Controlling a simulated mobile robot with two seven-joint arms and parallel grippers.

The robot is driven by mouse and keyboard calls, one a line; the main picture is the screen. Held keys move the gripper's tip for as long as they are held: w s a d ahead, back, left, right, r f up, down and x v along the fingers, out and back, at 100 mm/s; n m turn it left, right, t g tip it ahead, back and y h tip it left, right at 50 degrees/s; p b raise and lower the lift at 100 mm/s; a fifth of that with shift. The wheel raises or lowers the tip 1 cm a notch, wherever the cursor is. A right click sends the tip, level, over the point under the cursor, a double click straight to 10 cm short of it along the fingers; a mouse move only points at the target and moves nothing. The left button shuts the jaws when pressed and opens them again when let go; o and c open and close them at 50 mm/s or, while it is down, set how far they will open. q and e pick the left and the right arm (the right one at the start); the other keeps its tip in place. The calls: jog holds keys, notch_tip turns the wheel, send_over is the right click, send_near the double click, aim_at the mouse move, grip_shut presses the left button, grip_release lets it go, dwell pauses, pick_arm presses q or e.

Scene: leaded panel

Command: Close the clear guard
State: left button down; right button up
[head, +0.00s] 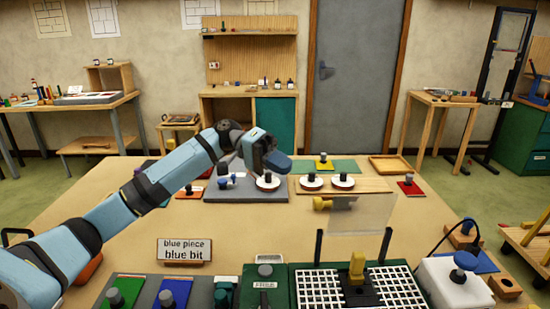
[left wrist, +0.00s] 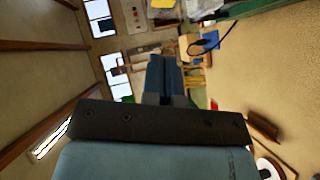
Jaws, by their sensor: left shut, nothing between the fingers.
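The clear guard (head: 365,215) is a see-through pane that stands raised above the green machine (head: 305,272) with a white grid top, at the lower right of the head view. Two black posts (head: 318,246) rise at the machine's back. A yellow knob (head: 321,203) shows at the pane's upper left. The guard looks open. My left gripper (head: 280,163) is shut and empty, above the far part of the table, up and left of the guard and apart from it. Its shut fingers show in the left wrist view (left wrist: 164,78). My right gripper is out of view.
A grey board (head: 245,190) with knobs and a wooden board (head: 365,185) with white discs lie behind the guard. A "blue piece blue bit" sign (head: 185,250) stands left of the machine. A white box (head: 450,282) with a blue knob stands to its right. The middle tabletop is mostly clear.

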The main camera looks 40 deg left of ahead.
pick_arm(q)
send_near(328, 202)
jog(key=w+d, duration=0.2)
jog(key=w, duration=0.1)
jog(key=s+d, duration=0.1)
jog(key=s+d+f+p, duration=0.1)
jog(key=shift+s+d+f, duration=0.1)
jog(key=shift+d+f, duration=0.15)
jog(key=shift+d, duration=0.05)
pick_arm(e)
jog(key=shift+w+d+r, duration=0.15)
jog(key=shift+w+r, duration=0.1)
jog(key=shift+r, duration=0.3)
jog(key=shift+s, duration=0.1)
